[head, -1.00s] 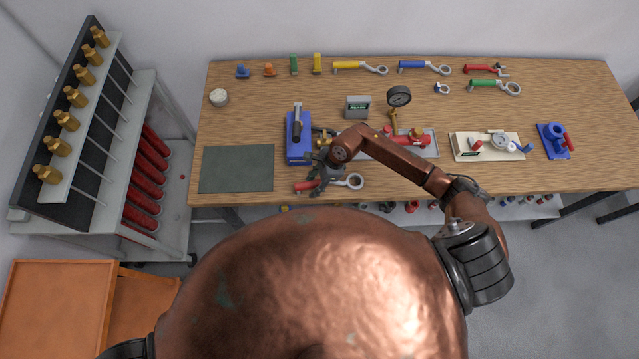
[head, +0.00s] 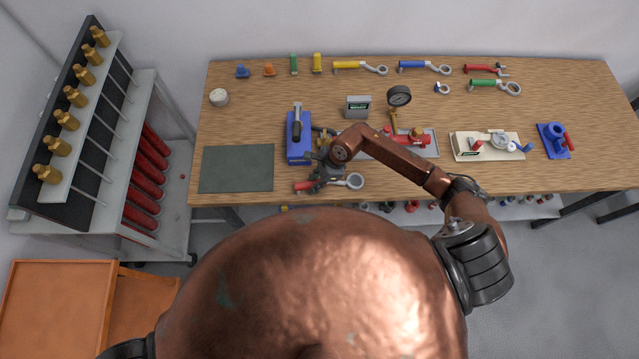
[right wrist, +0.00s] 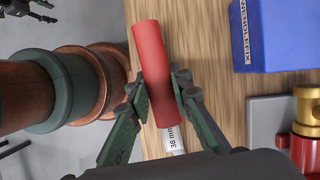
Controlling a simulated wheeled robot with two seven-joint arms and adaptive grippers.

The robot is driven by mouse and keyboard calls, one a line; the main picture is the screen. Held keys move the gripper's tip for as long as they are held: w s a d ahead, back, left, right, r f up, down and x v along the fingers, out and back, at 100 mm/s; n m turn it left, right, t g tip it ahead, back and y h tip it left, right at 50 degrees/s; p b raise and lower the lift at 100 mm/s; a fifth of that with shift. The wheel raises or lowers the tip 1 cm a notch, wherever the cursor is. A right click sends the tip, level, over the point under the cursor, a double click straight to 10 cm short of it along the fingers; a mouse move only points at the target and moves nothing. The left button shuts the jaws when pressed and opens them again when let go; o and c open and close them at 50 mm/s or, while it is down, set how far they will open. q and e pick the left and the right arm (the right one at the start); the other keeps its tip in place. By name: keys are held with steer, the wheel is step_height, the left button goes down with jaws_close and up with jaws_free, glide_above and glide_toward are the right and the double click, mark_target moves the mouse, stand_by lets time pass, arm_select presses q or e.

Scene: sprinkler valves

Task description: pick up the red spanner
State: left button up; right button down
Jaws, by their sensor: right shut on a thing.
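A spanner with a red handle and a bright ring end (head: 355,181) lies at the front edge of the wooden bench. My right gripper (head: 322,180) is over its handle. In the right wrist view the red handle (right wrist: 153,70) is between the two fingers of my right gripper (right wrist: 158,100), which are shut on it. A pale shank marked 38 mm shows below the handle. The spanner appears at bench level; I cannot tell whether it is clear of the top. Dark parts at the top left of the wrist view may be my left gripper (right wrist: 28,9).
A blue block (head: 299,150) with a dark-handled tool stands just behind the gripper. A grey tray (head: 430,150) with red and brass fittings lies to the right. Another red tool (head: 486,69) lies at the back right. A dark green mat (head: 237,168) is bare at the left.

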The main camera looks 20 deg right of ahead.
steer(key=shift+r, duration=0.2)
steer(key=shift+r, duration=0.25)
step_height(320, 180, up, 2)
steer(key=shift+w+r+b, duration=0.1)
steer(key=shift+r+b, duration=0.05)
steer(key=shift+b, duration=0.7)
steer(key=s+d+r+b, duration=0.3)
steer(key=s+d+r, duration=0.3)
steer(key=s+r, duration=0.4)
steer(key=s, duration=0.2)
steer(key=shift+s+d, duration=0.3)
steer(key=shift+r+p, duration=0.55)
steer(key=shift+r, duration=1.4)
